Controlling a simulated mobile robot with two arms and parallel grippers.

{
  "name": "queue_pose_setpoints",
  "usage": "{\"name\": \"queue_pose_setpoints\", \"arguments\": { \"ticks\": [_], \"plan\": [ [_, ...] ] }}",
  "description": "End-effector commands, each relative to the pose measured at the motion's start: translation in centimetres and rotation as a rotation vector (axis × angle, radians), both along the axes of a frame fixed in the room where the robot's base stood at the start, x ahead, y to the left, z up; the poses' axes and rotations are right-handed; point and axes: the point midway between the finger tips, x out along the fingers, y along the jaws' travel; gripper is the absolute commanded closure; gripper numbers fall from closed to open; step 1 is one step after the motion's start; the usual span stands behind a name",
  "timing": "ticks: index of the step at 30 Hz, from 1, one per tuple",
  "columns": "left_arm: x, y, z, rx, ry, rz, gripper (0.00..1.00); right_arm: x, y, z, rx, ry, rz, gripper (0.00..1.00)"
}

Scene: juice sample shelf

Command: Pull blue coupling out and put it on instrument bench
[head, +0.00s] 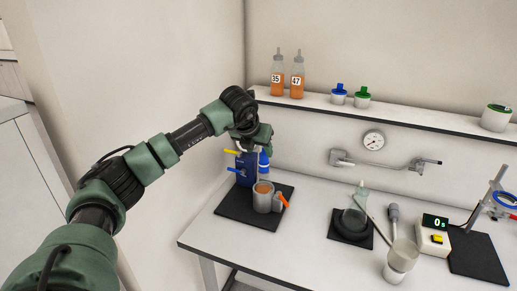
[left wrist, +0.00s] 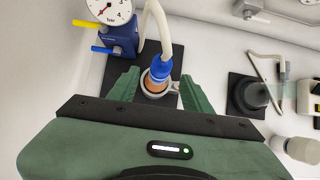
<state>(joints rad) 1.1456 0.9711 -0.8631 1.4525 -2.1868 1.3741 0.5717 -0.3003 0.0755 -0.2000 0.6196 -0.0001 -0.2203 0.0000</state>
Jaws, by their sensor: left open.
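The blue coupling (head: 264,161) stands at the top of a grey vessel (head: 262,200) with orange juice, on a dark mat on the white instrument bench (head: 312,205). In the left wrist view the coupling (left wrist: 160,70) has a pale hose running up from it. My left gripper (head: 258,137) is just above the coupling in the head view. In the left wrist view its two green fingers (left wrist: 159,88) are apart, one on either side of the coupling and vessel, with nothing held. My right gripper is out of view.
A blue unit (head: 246,168) with yellow and blue levers stands behind the vessel; a pressure gauge (left wrist: 110,8) shows by it. An orange handle (head: 284,200) sits at the vessel's right. Bare bench lies between the mats.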

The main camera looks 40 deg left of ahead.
Motion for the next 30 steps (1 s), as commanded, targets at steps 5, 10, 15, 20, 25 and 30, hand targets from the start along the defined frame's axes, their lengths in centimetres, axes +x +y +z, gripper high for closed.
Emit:
{"name": "queue_pose_setpoints", "arguments": {
  "ticks": [5,10,15,20,25,30],
  "plan": [
    [1.4,0.2,-2.5,-0.001,0.002,-0.001,0.51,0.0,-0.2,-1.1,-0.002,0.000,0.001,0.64],
    [2.7,0.5,-4.6,-0.004,0.001,-0.002,0.51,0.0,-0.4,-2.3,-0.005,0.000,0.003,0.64],
    [3.7,0.7,-5.8,-0.003,-0.001,-0.003,0.51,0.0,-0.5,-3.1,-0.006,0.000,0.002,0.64],
    [4.1,0.8,-6.2,-0.001,0.000,-0.003,0.51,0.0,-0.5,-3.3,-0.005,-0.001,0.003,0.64],
    [4.2,0.9,-6.2,-0.001,0.000,-0.003,0.51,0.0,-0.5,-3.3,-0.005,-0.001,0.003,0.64],
    [4.2,0.9,-6.2,-0.001,0.000,-0.003,0.62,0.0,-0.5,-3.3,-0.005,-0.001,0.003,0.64]
  ]
}}
